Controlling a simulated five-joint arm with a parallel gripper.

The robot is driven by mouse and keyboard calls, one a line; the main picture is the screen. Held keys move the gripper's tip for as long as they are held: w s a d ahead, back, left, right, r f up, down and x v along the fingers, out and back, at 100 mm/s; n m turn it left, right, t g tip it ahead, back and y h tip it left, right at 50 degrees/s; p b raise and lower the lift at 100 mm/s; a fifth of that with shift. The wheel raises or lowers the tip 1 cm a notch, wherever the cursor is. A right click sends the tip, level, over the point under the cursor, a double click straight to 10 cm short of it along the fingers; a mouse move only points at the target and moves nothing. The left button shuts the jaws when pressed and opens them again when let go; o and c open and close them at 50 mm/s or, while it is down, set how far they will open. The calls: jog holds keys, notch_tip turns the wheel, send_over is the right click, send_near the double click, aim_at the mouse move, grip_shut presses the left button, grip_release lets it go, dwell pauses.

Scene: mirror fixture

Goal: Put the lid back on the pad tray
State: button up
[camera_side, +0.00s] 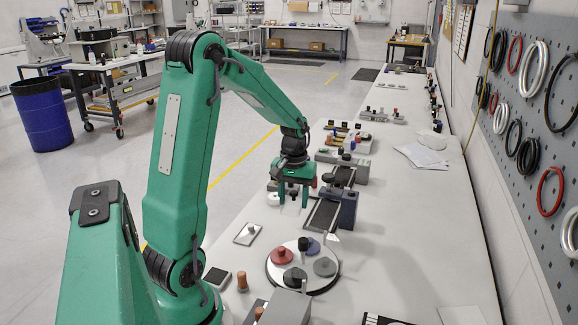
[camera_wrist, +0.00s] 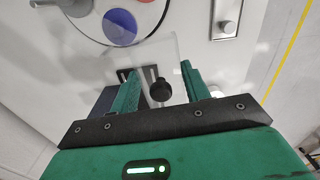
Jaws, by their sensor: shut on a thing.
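My gripper (camera_side: 293,205) hangs above the white bench, and its two fingers also show in the wrist view (camera_wrist: 160,88). It is shut on a clear lid (camera_wrist: 172,55) with a black knob (camera_wrist: 160,90), and the knob shows between the green fingers. The lid's clear sheet is hard to make out in the side view. A round white tray (camera_side: 274,278) with red, blue and grey round pads lies on the bench in front of my gripper. It shows partly at the top of the wrist view (camera_wrist: 160,25). The lid is apart from the pads.
A dark slotted rail fixture (camera_side: 323,214) with a dark block (camera_side: 348,207) stands right of my gripper. A small plate with a knob (camera_side: 247,236) lies to the left. Other fixtures (camera_side: 345,167) stand behind. The bench's right side is mostly clear.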

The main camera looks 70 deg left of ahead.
jog(key=s+a+f+n, duration=0.3)
jog(key=s+a+n, duration=0.2)
jog(key=s, duration=0.6)
jog(key=shift+s+a, duration=0.4)
jog(key=shift+a, duration=0.05)
jog(key=shift+f, duration=0.1)
jog(key=shift+f, duration=3.05)
jog(key=shift+f, duration=0.15)
jog(key=o, duration=1.5)
